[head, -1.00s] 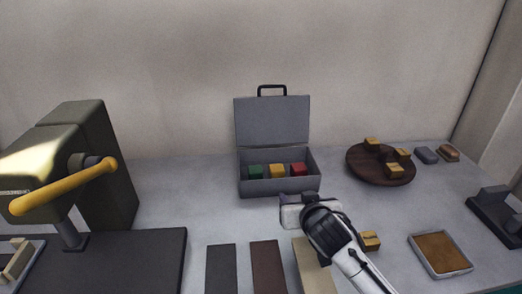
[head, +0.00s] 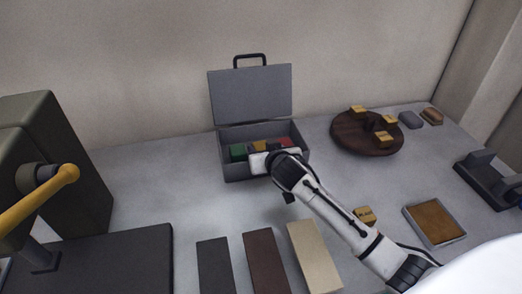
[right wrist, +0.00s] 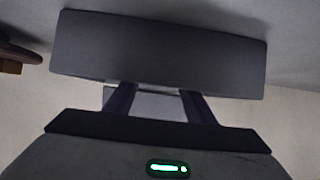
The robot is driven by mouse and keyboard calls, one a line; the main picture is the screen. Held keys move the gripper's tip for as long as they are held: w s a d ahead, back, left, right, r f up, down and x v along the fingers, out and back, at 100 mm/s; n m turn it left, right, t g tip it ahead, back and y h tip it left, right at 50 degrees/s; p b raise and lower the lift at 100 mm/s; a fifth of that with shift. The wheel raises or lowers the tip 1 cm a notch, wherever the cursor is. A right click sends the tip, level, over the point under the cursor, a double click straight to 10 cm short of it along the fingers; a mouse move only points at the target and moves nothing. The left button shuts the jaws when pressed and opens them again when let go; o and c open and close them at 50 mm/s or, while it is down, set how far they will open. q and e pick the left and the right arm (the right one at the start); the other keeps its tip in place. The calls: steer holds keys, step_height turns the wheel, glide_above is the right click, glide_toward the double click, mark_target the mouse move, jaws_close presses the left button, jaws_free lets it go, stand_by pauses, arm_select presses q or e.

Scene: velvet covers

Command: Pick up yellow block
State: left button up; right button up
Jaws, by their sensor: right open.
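The yellow block (head: 259,146) sits in the open grey case (head: 240,174) in the head view, between the green block (head: 238,152) and the red block (head: 286,143). My right gripper (head: 262,160) is at the front of the case and hides the lower part of the yellow block. In the right wrist view its two fingers (right wrist: 158,100) are apart, against a grey panel of the case (right wrist: 160,50). No block shows between them there. Whether the fingertips touch anything cannot be told. My left gripper is not in view.
The case lid (head: 252,95) stands up behind the blocks. A round wooden tray (head: 345,136) with small wooden blocks stands to the right. Dark, brown and beige slabs (head: 314,258) lie in front. A large machine (head: 70,160) stands at the left.

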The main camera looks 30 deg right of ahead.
mark_target(261, 146)
steer(key=shift+x, duration=1.6)
steer(key=c, duration=0.9)
steer(key=shift+r, duration=0.1)
steer(key=shift+r, duration=0.1)
